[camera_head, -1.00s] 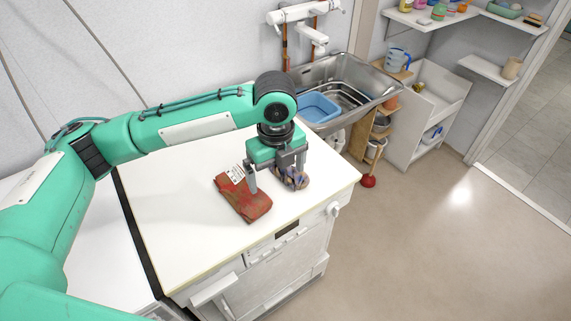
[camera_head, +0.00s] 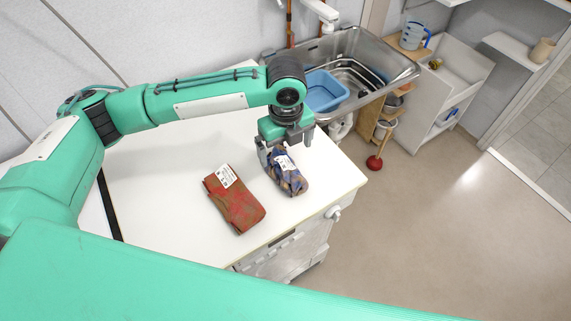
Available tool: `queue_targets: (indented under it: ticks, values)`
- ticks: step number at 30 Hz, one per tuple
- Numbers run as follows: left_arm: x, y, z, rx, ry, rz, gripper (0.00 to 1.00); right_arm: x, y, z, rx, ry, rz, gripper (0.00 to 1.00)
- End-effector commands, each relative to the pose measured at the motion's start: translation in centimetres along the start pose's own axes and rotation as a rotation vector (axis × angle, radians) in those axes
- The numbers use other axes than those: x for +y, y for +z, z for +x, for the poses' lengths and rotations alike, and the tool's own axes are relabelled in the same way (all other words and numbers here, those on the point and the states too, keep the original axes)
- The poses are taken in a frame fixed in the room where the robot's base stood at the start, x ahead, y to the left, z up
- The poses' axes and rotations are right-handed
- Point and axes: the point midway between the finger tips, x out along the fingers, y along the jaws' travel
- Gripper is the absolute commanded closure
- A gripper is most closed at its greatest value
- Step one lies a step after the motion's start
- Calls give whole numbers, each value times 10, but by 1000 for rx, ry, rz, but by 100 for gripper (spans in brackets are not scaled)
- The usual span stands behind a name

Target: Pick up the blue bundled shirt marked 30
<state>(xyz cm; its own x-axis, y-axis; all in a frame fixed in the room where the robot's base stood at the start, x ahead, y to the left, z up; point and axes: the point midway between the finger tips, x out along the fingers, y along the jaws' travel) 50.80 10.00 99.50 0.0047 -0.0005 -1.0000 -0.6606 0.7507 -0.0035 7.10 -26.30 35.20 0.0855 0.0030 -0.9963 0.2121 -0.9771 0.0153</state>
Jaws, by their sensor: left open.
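A blue bundled shirt (camera_head: 291,183), with brownish patches and a white tag, lies on the white worktop near its right end. The mark on the tag is too small to read. My left gripper (camera_head: 286,152) is open, at the far end of the bundle. One finger shows to the left of the bundle's far end and the other to its right. I cannot tell whether either finger touches the cloth. My right gripper is not in view.
A folded red-brown cloth (camera_head: 238,207) with a white tag lies left of the bundle. The white worktop (camera_head: 160,215) is otherwise clear. Behind it is a steel sink (camera_head: 392,62) with a blue basin (camera_head: 325,92). A red plunger (camera_head: 374,163) stands on the floor.

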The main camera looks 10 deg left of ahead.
Motion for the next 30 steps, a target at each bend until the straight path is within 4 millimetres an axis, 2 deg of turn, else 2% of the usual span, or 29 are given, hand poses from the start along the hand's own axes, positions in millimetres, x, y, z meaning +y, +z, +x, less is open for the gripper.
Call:
queue_targets:
  ticks: [2, 5, 10, 13, 19, 28, 29, 30]
  values:
    - [0, 0, 14, 1, 2, -2, 3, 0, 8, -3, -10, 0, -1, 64]
    - [1, 0, 26, 1, 3, -2, 3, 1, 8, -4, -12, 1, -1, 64]
    - [1, 0, 36, 0, 1, -1, 3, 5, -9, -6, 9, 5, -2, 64]
    - [4, 0, 48, 1, 4, -1, 3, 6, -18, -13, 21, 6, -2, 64]
    - [6, 0, 77, 1, 3, -2, 3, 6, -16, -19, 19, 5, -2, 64]
    - [5, 0, 85, -1, 0, 1, 3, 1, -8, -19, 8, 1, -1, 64]
    - [5, 1, 84, -1, 0, 1, 5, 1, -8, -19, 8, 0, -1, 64]
    - [5, 1, 84, -1, 0, 1, 12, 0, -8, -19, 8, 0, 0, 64]
